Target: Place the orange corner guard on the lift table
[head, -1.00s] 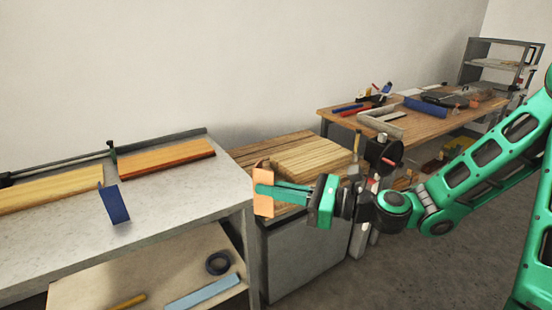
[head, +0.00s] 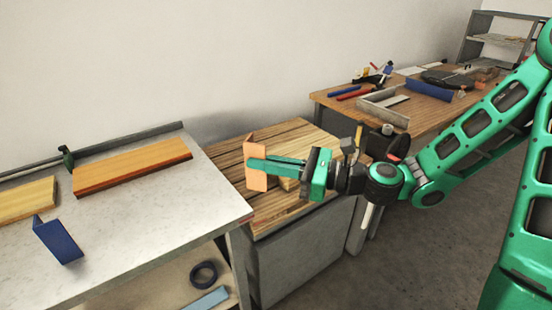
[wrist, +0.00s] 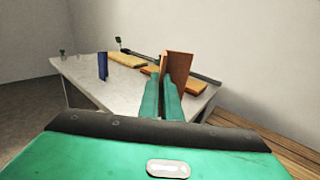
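The orange corner guard (head: 257,182) is an upright, angled piece held between the fingers of my gripper (head: 262,166). In the wrist view the orange guard (wrist: 179,66) stands at the tips of my gripper (wrist: 162,92). In the head view it overlaps the left part of a low grey unit with a slatted wooden top (head: 262,212), which I take to be the lift table. I cannot tell its height above that top. A stack of light boards on the top is partly hidden behind my gripper.
The grey bench (head: 150,225) at left carries a blue corner guard (head: 58,241), an orange-brown board (head: 135,166) and a pale board (head: 25,200). A black tape roll (head: 203,274) lies on its lower shelf. A cluttered wooden workbench (head: 345,112) stands behind at right.

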